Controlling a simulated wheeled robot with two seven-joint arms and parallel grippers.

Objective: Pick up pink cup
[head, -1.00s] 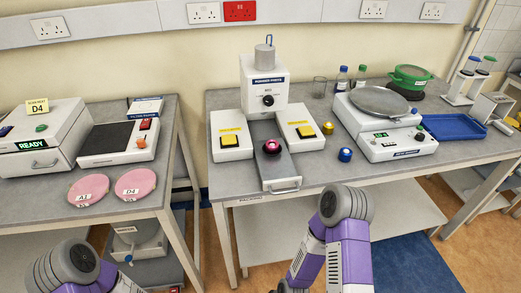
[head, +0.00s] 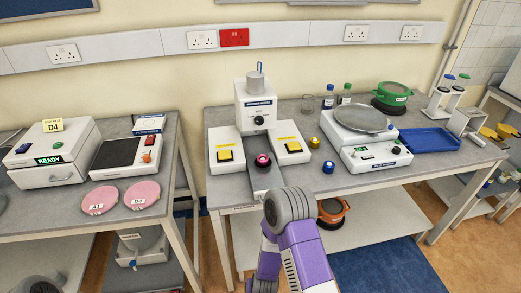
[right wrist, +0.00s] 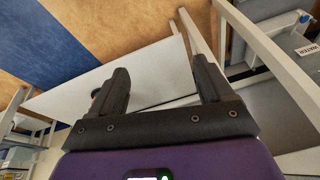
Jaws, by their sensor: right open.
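The pink cup (head: 263,160) is small and dark with a pink top. It stands on the grey slide of the powder press (head: 256,105) in the head view, between two side blocks with yellow buttons. My right arm rises in front of the bench, just below and right of the cup. Its gripper is hidden in the head view. In the right wrist view my right gripper (right wrist: 163,82) is open, with nothing between its fingers; it faces the lower shelf and floor, and the cup is not seen there. Only a bit of my left arm shows at the lower left.
Two pink discs lie on the left bench. An orange pot (head: 333,211) sits on the lower shelf.

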